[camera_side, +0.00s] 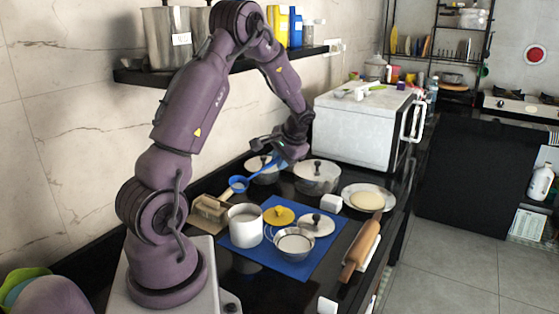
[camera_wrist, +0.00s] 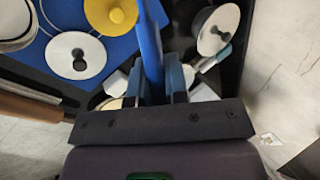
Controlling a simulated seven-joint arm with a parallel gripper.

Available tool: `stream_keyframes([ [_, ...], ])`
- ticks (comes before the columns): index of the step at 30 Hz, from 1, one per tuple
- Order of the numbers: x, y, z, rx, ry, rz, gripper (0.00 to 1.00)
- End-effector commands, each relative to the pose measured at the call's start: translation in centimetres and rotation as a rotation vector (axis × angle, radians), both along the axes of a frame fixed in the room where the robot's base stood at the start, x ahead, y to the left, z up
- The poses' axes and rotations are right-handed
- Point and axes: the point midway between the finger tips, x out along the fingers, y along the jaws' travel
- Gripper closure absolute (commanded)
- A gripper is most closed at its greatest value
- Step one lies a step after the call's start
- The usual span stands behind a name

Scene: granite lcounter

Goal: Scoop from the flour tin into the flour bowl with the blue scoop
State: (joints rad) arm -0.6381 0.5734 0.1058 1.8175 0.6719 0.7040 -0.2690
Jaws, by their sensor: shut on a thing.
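My gripper (camera_side: 277,153) is shut on the handle of the blue scoop (camera_side: 238,184), above the back of the counter near the pots. In the wrist view the blue handle (camera_wrist: 150,45) runs up from between my fingers (camera_wrist: 153,88). The scoop's bowl end hangs to the left, behind the flour tin and apart from it; its contents are too small to tell. The flour tin (camera_side: 245,231), a white open cylinder, stands on the blue mat (camera_side: 268,259). The flour bowl (camera_side: 293,243), metal with pale contents, sits to its right on the mat.
A yellow lid (camera_side: 279,215) and a white lid with dark knob (camera_side: 316,224) lie on the mat. A lidded pot (camera_side: 317,179), a dough plate (camera_side: 380,194), a rolling pin (camera_side: 361,247) and a wooden item (camera_side: 208,212) stand around it. A white oven (camera_side: 362,132) stands behind.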

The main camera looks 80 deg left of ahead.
Motion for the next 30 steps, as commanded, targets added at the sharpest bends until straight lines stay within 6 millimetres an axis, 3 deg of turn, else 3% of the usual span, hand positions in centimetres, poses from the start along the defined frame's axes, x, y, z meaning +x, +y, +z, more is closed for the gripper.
stream_keyframes([
  [11,0.7,-1.5,0.2,0.325,0.142,-0.011,1.00],
  [30,1.8,-4.2,-0.9,1.084,0.449,-0.007,1.00],
])
